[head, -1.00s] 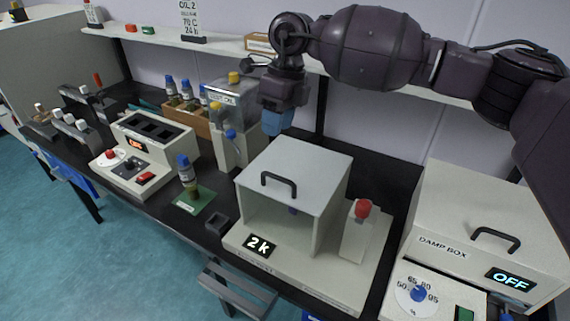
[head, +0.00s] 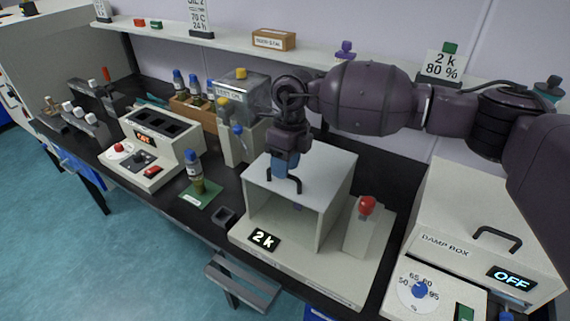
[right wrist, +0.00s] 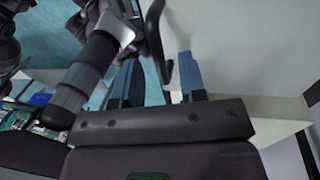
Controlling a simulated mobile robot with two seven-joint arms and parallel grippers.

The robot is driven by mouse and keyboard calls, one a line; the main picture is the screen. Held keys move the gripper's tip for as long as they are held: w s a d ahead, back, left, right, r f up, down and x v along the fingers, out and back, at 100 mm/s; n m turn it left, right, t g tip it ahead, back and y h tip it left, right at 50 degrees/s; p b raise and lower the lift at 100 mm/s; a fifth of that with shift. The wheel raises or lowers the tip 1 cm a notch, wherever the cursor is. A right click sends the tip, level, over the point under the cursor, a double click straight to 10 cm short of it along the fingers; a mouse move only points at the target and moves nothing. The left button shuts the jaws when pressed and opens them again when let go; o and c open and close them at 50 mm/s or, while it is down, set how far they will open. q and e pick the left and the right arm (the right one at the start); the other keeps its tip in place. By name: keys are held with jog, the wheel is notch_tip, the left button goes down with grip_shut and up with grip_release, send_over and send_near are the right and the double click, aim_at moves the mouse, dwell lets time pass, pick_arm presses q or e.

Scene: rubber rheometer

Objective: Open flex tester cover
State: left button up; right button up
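The flex tester (head: 305,270) is the pale box marked "2 k", with a grey cover (head: 325,170) on top and an open-looking front. A black handle (head: 299,184) stands on the cover. My right gripper (head: 286,182) points down at the handle with its blue fingers and partly hides it. In the right wrist view, the fingers (right wrist: 158,82) are apart and the black handle (right wrist: 157,35) shows between them. I cannot tell whether either finger touches it. My left gripper is not in view.
A red-knobbed block (head: 362,225) stands on the tester's base, right of the box. The damp box (head: 465,235), display "OFF", is at the right. A bottle on a green mat (head: 205,197) and a heater block (head: 150,150) stand left. A shelf runs behind.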

jog(key=shift+f, duration=0.35)
grip_shut()
jog(key=shift+r, duration=0.15)
